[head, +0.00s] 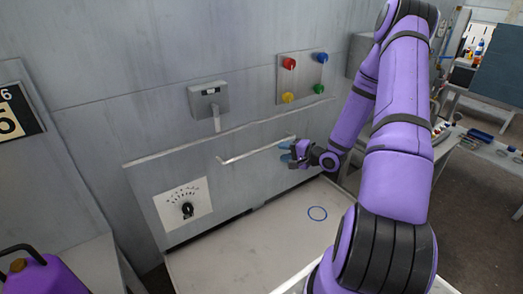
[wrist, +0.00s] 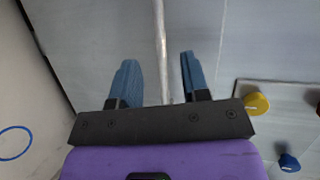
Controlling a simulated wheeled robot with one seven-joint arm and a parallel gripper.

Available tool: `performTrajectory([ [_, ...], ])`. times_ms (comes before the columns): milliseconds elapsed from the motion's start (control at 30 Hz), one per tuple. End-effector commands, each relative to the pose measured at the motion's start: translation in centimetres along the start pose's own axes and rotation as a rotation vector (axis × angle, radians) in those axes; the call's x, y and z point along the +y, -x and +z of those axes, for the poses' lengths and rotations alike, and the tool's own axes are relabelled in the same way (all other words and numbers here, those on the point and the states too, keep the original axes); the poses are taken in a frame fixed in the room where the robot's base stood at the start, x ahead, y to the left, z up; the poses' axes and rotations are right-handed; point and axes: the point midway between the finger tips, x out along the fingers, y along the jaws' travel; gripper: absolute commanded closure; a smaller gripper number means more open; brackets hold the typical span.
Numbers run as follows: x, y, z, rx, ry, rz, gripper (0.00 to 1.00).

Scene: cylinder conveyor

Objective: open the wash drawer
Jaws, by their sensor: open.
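The wash drawer (head: 240,180) is a grey metal front in the wall unit, and it looks shut. Its long pale bar handle (head: 250,150) runs across the upper part of the front. My gripper (head: 288,153) is at the right end of the handle. In the wrist view my gripper (wrist: 158,60) has its two blue fingers apart, with the handle bar (wrist: 160,30) running between them. Neither finger clearly touches the bar.
A dial plate (head: 183,203) is on the left of the front. A pale surface with a blue ring (head: 317,213) lies below. A purple can (head: 45,275) stands lower left.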

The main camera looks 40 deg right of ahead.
Motion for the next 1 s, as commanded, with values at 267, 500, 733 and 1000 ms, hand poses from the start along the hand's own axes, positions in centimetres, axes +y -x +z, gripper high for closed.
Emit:
performTrajectory([
  [267,0.8,-0.2,0.2,-0.012,-0.076,-0.065,0.58],
  [500,0.5,-3.7,0.2,-0.014,-0.072,-0.065,0.58],
  [733,0.3,-7.7,0.3,-0.013,-0.071,-0.064,0.58],
  [1000,0.1,-10.2,0.2,-0.011,-0.072,-0.062,0.58],
])
